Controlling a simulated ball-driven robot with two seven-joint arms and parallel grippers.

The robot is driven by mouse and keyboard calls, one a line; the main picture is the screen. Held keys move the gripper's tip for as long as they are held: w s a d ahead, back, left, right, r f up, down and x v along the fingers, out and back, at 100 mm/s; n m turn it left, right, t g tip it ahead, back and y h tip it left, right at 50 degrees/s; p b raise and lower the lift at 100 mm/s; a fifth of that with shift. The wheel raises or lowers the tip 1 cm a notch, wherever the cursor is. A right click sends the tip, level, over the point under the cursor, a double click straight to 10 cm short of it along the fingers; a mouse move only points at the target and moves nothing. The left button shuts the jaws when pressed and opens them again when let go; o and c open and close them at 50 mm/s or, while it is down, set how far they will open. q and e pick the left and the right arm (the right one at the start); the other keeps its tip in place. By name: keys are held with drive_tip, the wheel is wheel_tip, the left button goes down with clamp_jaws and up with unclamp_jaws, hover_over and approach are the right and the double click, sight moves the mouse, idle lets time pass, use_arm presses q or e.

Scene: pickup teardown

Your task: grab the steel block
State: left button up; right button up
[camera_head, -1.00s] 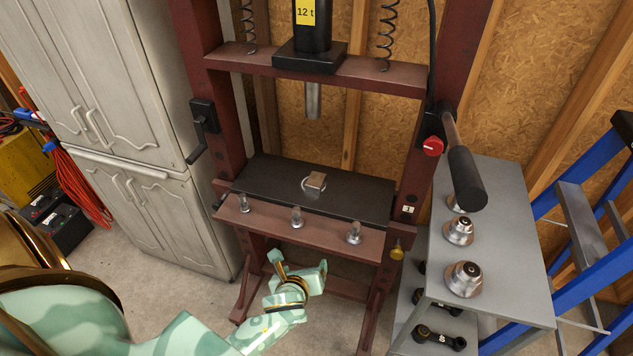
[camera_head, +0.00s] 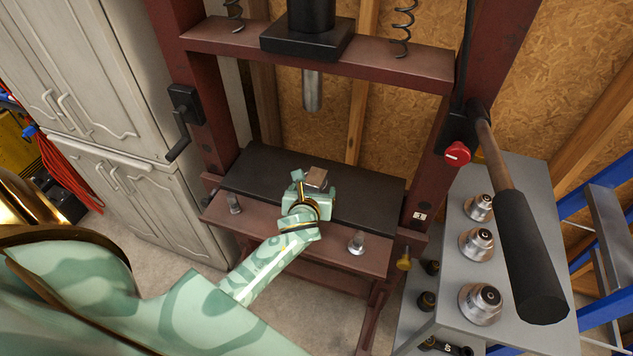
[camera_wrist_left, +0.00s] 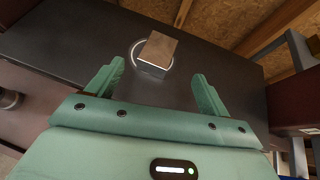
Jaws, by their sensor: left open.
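The steel block (camera_head: 316,178) is a small brownish-grey block lying on the black press plate (camera_head: 255,178), under the press ram. In the left wrist view the block (camera_wrist_left: 158,52) sits on a pale ring, just beyond the fingertips and between their lines. My left gripper (camera_head: 313,186) is over the front of the plate, just short of the block, and partly hides it in the head view. In the left wrist view my left gripper (camera_wrist_left: 158,76) is open, its two green fingers apart with nothing between them. My right gripper is not in view.
The press ram (camera_head: 312,90) hangs above the plate between dark red posts. Bolts (camera_head: 356,241) stand on the front beam. A long black-gripped handle (camera_head: 530,258) juts out at the right over a grey cart (camera_head: 510,180) with several metal fittings. Cabinets (camera_head: 90,90) stand at left.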

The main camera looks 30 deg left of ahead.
sight(314, 181)
use_arm(q)
drive_tip(key=shift+x, duration=1)
drive_tip(key=shift+w+a+f+b, duration=0.25)
drive_tip(key=shift+w+f+b, duration=0.05)
drive_tip(key=shift+w+b, duration=0.1)
drive_tip(key=b+x, duration=0.2)
drive_tip(key=x, duration=0.2)
drive_tip(key=shift+w+a+f, duration=0.2)
drive_tip(key=shift+f, duration=0.1)
drive_tip(key=shift+w, duration=0.1)
drive_tip(key=shift+r, duration=0.1)
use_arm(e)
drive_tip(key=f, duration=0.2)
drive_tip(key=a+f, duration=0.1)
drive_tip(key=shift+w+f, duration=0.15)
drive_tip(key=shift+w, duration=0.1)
use_arm(q)
drive_tip(key=c, duration=1.5)
drive_tip(key=shift+r, duration=0.1)
clamp_jaws()
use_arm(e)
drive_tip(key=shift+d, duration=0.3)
